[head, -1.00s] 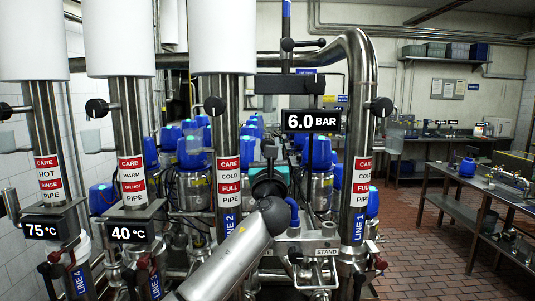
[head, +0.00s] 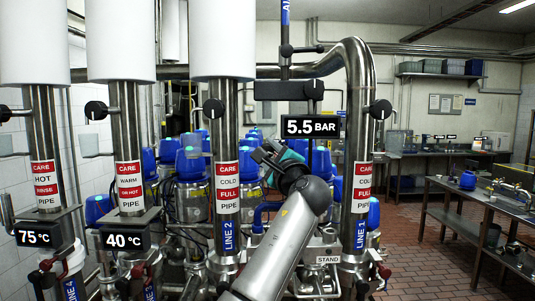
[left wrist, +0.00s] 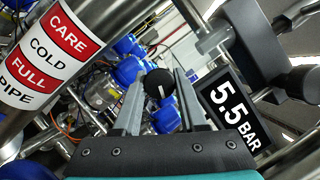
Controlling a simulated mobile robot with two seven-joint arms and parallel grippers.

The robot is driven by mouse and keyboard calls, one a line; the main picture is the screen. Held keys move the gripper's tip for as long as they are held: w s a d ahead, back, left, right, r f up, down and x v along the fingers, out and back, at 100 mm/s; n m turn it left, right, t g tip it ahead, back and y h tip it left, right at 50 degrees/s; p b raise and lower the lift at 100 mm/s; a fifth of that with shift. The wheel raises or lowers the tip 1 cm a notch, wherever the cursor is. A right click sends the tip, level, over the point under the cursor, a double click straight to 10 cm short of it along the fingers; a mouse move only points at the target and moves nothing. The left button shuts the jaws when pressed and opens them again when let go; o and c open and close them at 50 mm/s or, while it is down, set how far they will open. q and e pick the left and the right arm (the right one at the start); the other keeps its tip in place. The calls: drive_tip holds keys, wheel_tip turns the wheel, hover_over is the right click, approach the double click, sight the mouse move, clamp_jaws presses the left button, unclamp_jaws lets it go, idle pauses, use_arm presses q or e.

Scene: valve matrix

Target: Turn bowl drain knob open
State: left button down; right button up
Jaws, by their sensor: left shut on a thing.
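My left gripper (head: 258,152) is tilted in front of the middle pipes in the head view, and its own body hides the fingertips there. In the left wrist view its two grey fingers (left wrist: 160,88) are shut on a round black knob (left wrist: 158,82) with a short white mark. The knob sits between the fingertips; its label, if any, does not show, so I cannot tell from the frames that it is the bowl drain knob. It is hidden in the head view. My right gripper is not in view.
A "5.5 BAR" display (head: 311,127) hangs just right of the gripper. Steel pipes with red-and-white labels (head: 227,188) stand around it. Other black knobs (head: 214,109) sit on the pipes. Blue-topped valves (head: 190,160) fill the back. Brick floor (head: 420,245) is open at right.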

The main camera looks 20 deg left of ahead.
use_arm(q)
drive_tip(key=shift+n+g+p, duration=0.4)
drive_tip(key=shift+n+g, duration=0.5)
drive_tip(key=shift+n, duration=1.2)
drive_tip(key=shift+c, duration=2.3)
unclamp_jaws()
drive_tip(key=b+v, duration=0.4)
drive_tip(key=v, duration=1.1)
drive_tip(key=shift+s+d+r, duration=0.1)
drive_tip(key=shift+s, duration=0.05)
drive_tip(key=shift+d, duration=0.1)
